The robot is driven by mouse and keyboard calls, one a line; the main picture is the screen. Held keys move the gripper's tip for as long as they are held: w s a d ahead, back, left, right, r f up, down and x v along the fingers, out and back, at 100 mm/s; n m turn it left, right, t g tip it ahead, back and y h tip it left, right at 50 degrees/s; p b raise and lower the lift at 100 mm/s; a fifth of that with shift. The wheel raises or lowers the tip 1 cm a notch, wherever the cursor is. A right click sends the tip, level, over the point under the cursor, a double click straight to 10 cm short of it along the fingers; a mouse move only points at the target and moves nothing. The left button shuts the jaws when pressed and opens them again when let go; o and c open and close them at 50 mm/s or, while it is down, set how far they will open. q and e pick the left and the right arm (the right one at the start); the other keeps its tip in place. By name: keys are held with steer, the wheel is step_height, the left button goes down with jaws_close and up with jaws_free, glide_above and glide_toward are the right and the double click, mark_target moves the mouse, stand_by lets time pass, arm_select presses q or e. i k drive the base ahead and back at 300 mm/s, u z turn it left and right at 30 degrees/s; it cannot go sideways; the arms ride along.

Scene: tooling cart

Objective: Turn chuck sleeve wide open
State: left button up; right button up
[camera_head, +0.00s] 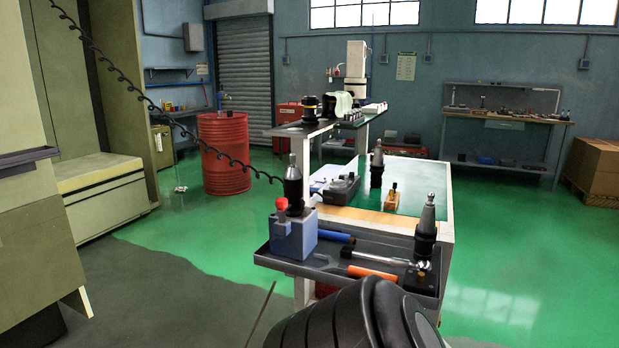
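A black holder (293,188) with a metal tip stands upright in a blue-grey block (293,236) with a red knob (282,204), at the left of the cart's dark tray (328,266). A second holder (426,232), with a grey taper on top and a dark round body below, stands upright at the tray's right end. A third, similar holder (377,165) stands farther back on the cart top. I cannot tell which one carries the chuck sleeve, nor how far it is opened. Neither gripper is in view; a black ribbed part of mine fills the bottom centre.
Tools with blue and orange handles (372,272) lie in the tray. A dark box-shaped device (341,188) and a small orange-brown block (392,199) sit on the cart top (418,174). A coiled black cable (180,117) hangs at left. Green floor is open right of the cart.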

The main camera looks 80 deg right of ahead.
mark_target(293, 183)
steer(key=z, duration=1.8)
steer(key=i, duration=0.25)
